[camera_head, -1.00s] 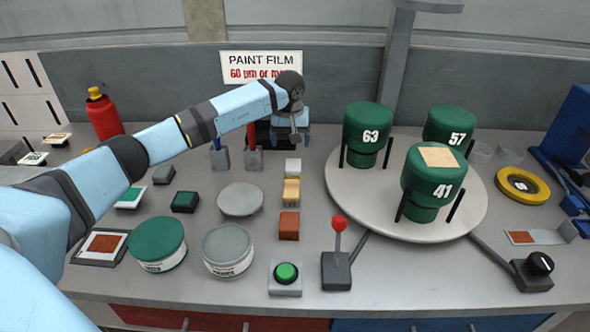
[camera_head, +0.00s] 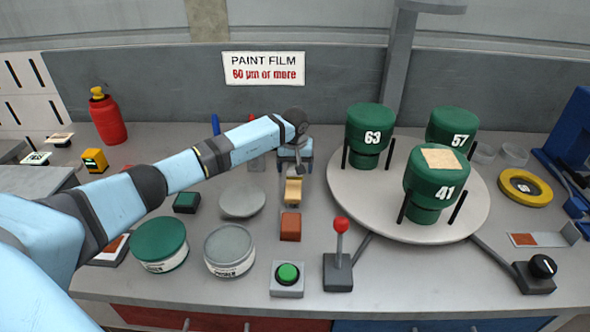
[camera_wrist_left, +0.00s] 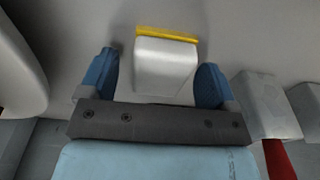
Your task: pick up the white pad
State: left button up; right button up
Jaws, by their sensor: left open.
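The white pad (camera_wrist_left: 166,66) is a small pale block. In the left wrist view it lies between the two blue fingers of my left gripper (camera_wrist_left: 155,72), with a gap on each side. My left gripper (camera_head: 295,158) is open and points down over the spot in the head view, where it hides the pad. My right gripper is in neither view.
A tan-yellow block (camera_head: 293,191) and a brown-red block (camera_head: 290,227) stand in line toward the front. A turntable (camera_head: 350,205) with green cylinders is to the right. A grey disc (camera_head: 242,203) lies to the left.

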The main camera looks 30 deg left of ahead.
pick_arm(q)
jog(key=c, duration=1)
jog(key=shift+r, duration=0.1)
notch_tip(320, 180, up, 20)
jog(key=shift+f, duration=0.1)
jog(key=shift+o, duration=1.4)
jog(key=c, duration=0.3)
jog(key=shift+p, duration=0.3)
